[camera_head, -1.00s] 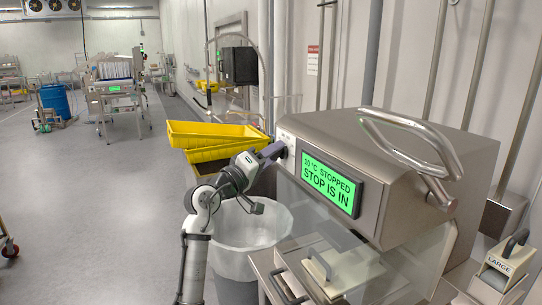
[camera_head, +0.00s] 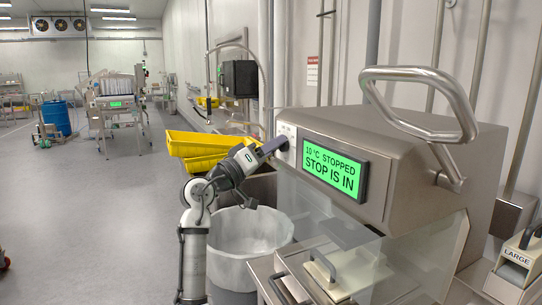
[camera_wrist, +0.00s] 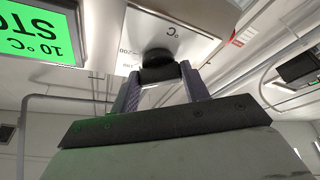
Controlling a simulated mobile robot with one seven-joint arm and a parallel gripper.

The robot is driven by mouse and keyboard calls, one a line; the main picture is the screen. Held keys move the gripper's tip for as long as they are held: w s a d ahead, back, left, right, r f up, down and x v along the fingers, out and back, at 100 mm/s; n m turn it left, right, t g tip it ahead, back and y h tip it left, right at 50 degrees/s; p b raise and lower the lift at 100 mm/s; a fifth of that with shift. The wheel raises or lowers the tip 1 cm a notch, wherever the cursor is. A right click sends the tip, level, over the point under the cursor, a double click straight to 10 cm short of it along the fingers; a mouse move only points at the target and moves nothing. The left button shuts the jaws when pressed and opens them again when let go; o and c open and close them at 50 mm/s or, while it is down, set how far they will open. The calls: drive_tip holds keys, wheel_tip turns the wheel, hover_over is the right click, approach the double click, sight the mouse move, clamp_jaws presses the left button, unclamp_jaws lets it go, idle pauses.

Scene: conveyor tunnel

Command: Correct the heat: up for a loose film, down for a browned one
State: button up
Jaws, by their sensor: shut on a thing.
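The steel machine (camera_head: 400,150) stands at the right with a green display (camera_head: 333,169) reading "10 °C STOPPED, STOP IS IN". A white dial plate marked °C is on its end face left of the display; it shows close up in the wrist view (camera_wrist: 185,38). My gripper (camera_head: 279,145) reaches this plate. In the wrist view my two fingers (camera_wrist: 162,80) are shut on a dark round knob (camera_wrist: 158,57) in front of the plate. A "200" mark is legible; the knob's pointer is hidden. No film can be made out clearly.
A bent tube handle (camera_head: 425,75) sticks up on the machine. A lined bin (camera_head: 245,235) and yellow crates (camera_head: 200,145) stand near my arm. The left floor is open.

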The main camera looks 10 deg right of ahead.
drive_tip(key=o, duration=1)
drive_tip(key=shift+b+v, duration=2)
drive_tip(key=shift+v, duration=4.95)
drive_tip(key=shift+a+r, duration=0.1)
drive_tip(key=shift+a, duration=0.05)
